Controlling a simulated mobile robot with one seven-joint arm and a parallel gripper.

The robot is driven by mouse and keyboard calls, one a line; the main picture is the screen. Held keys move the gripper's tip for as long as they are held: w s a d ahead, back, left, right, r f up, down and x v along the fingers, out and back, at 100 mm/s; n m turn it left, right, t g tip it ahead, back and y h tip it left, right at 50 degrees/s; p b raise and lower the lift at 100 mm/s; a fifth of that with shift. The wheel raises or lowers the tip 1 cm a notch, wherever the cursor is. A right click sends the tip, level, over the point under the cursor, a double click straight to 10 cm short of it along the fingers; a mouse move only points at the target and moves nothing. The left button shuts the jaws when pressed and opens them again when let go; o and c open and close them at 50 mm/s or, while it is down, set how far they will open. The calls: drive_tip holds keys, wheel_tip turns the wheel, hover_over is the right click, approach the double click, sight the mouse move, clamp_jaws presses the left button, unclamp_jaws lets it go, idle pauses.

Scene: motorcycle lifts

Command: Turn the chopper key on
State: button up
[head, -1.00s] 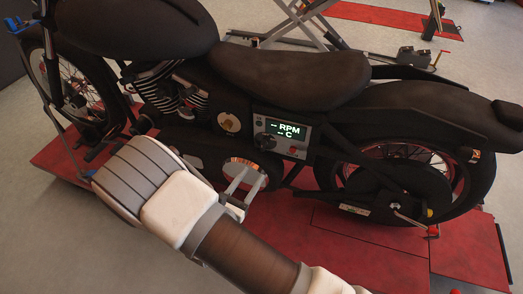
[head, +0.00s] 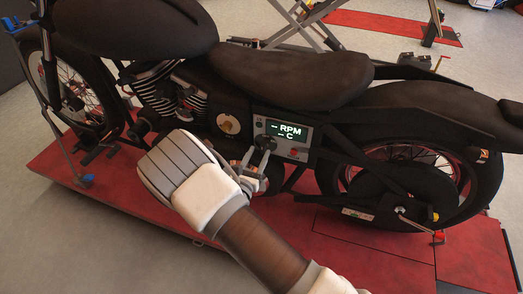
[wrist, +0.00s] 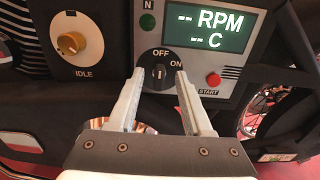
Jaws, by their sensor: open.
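The chopper (head: 290,75) is a dark motorcycle standing on a red lift. Its key (wrist: 158,76) is a black rotary switch on the grey side panel (wrist: 242,58), with OFF above it and ON to its upper right. The key's grip looks about upright, toward OFF. My gripper (wrist: 160,74) is open, with one finger on each side of the key in the wrist view. I cannot tell whether the fingers touch it. In the head view my gripper (head: 259,152) is in front of the panel and hides most of the key.
The panel's lit display (wrist: 208,27) reads "-- RPM" and "-- C". A red START button (wrist: 213,79) is right of the key, a green N lamp (wrist: 147,21) above it. A yellow IDLE knob (wrist: 71,42) is at the left. The red lift platform (head: 350,255) lies below.

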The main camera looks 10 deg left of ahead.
sight(262, 147)
drive_tip(key=shift+w+d, duration=0.15)
drive_tip(key=shift+w, duration=0.7)
drive_tip(key=shift+w+d, duration=0.1)
drive_tip(key=shift+w, duration=0.75)
clamp_jaws()
